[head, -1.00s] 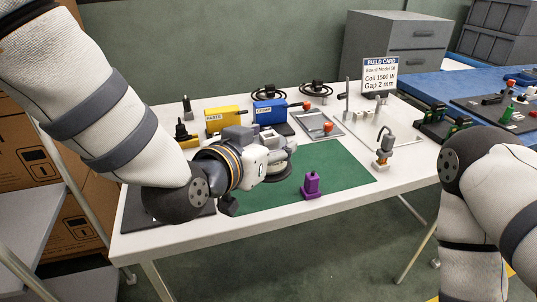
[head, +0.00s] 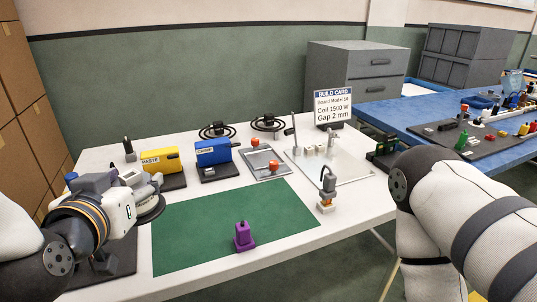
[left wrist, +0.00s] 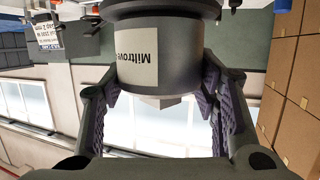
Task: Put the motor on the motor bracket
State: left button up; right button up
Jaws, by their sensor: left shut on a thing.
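My left gripper (head: 138,202) is at the left end of the white table, beside the green mat. In the left wrist view its two padded fingers (left wrist: 162,95) are shut on a grey, round body with a white label, which I take to be the motor (left wrist: 178,35). In the head view a dark, round part of the motor (head: 152,210) shows at the fingers. It appears held above the table. I cannot pick out the motor bracket for certain. My right arm shows at the right, but its gripper is out of view.
The green mat (head: 205,240) carries a purple block (head: 243,237). Behind it stand a yellow PASTE unit (head: 160,160), a blue CRIMP unit (head: 212,153) and a build card (head: 333,106). A blue table (head: 490,150) with several small parts is at the right. Much of the mat is clear.

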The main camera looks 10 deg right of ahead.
aim_at(263, 159)
jog(key=i+l+u, duration=0.1)
jog(key=l, duration=0.35)
jog(key=i+l+u, duration=0.1)
jog(key=l, duration=0.35)
jog(key=i+l+u, duration=0.1)
jog(key=i+l, duration=0.15)
jog(key=l, duration=0.2)
jog(key=i+l+u, duration=0.15)
jog(key=l, duration=0.35)
jog(key=l+u, duration=0.1)
jog(key=l, duration=0.35)
jog(key=i, duration=0.05)
